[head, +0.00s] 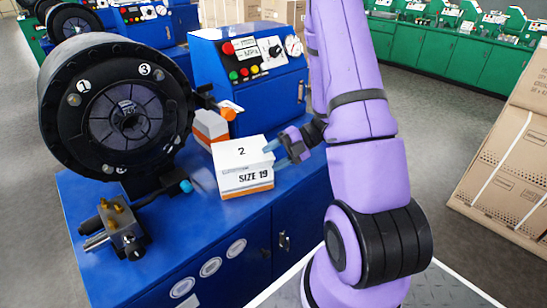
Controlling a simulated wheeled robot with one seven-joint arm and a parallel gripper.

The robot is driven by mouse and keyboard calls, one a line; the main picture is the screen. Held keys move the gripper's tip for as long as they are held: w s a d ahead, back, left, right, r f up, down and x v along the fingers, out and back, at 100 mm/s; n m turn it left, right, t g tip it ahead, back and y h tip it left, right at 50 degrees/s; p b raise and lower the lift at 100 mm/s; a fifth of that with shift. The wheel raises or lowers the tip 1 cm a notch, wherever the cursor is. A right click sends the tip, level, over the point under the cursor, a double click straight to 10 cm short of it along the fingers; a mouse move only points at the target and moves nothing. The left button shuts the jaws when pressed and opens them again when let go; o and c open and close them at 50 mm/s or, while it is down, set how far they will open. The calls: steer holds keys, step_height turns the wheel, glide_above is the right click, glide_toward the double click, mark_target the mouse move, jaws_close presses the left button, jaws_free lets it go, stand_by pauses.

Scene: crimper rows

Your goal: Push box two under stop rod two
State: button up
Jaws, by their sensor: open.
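Box two (246,172), white with an orange lower band and marked "2" and "SIZE 19", sits on the blue bench top (215,215). My gripper (276,155) is open at its right side, fingertips very close to it; I cannot tell whether they touch. A rod with a blue tip (186,186) sticks out from the black crimper head (110,105), left of box two and apart from it. A rod with an orange tip (228,114) sticks out higher, behind box two. No number shows on either rod.
A second white and orange box (211,129) stands behind box two, below the orange-tipped rod. A blue control cabinet (250,72) stands at the back of the bench. A brass-fitted valve block (119,228) is at the front left. Stacked cartons (505,165) stand at right.

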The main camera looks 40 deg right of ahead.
steer(key=v, duration=1)
steer(key=shift+d, duration=0.2)
steer(key=shift+r, duration=0.15)
steer(key=s+a+r+n+g+h, duration=0.25)
steer(key=a+r+n, duration=0.45)
steer(key=n, duration=0.4)
steer(key=s+a+r+n+g+h, duration=0.1)
steer(key=a+r+n+g+h, duration=0.2)
steer(key=a+r+n, duration=0.6)
steer(key=s+a+r+n+t+h, duration=0.2)
steer(key=s+r+n+t+h, duration=0.1)
steer(key=n, duration=0.9)
steer(key=s+a+r+n+t+h, duration=0.3)
steer(key=s+r+n, duration=0.3)
steer(key=n, duration=0.6)
steer(key=shift+s+r+h, duration=0.2)
steer(key=shift+s+h, duration=0.2)
steer(key=shift+h, duration=0.35)
steer(key=shift+t, duration=0.25)
